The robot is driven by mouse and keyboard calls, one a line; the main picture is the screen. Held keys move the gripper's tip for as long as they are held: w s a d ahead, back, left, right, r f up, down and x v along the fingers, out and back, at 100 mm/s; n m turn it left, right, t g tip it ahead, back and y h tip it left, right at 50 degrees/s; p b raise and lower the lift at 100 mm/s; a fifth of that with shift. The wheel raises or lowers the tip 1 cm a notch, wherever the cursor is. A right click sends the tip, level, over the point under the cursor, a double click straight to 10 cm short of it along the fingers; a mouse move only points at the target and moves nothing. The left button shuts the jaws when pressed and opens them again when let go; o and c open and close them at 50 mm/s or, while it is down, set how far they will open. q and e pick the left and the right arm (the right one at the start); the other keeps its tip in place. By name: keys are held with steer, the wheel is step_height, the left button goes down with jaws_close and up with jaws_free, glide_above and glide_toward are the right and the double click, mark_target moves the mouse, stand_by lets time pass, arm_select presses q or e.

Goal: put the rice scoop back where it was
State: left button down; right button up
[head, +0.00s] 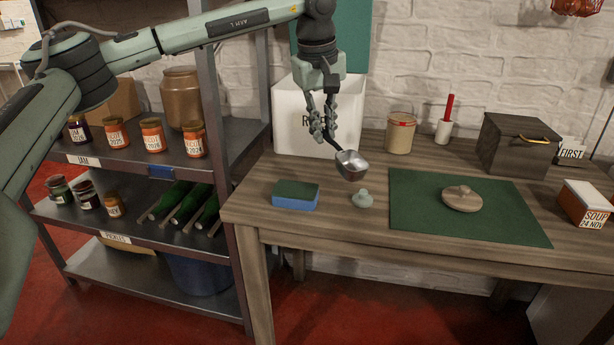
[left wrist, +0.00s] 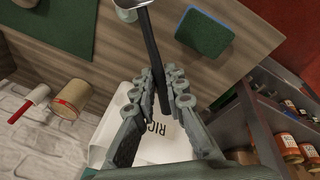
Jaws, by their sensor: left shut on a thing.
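The rice scoop has a metal bowl (head: 351,164) and a dark handle. My left gripper (head: 322,130) is shut on the handle, with the bowl hanging low over the table, in front of the white rice bin (head: 290,120). In the left wrist view, the scoop's black handle (left wrist: 153,45) runs up between the fingers (left wrist: 163,85), and the bowl is partly cut off at the top edge. The bin, its label partly hidden, shows below the fingers there (left wrist: 150,150). Its opening is not clearly visible. My right gripper is not in view.
A green-topped sponge (head: 296,194) and a small pale green knobbed thing (head: 362,199) lie near the table's front edge. A round wooden lid (head: 462,198) rests on a green mat (head: 420,225). A tan canister (head: 400,132) stands right of the bin. A metal shelf (head: 230,150) with jars stands left.

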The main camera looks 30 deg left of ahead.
arm_select(q)
steer(key=s+d+f+m+h, duration=0.1)
steer(key=s+d+f+m, duration=0.4)
steer(key=s+f, duration=0.3)
steer(key=s+d+f+m+h, duration=0.1)
steer(key=s+d+f+m, duration=0.5)
steer(key=s+f, duration=0.1)
steer(key=shift+s+d+f+g, duration=0.3)
steer(key=shift+s+f+g, duration=0.1)
steer(key=shift+f, duration=0.5)
steer(key=shift+a, duration=0.1)
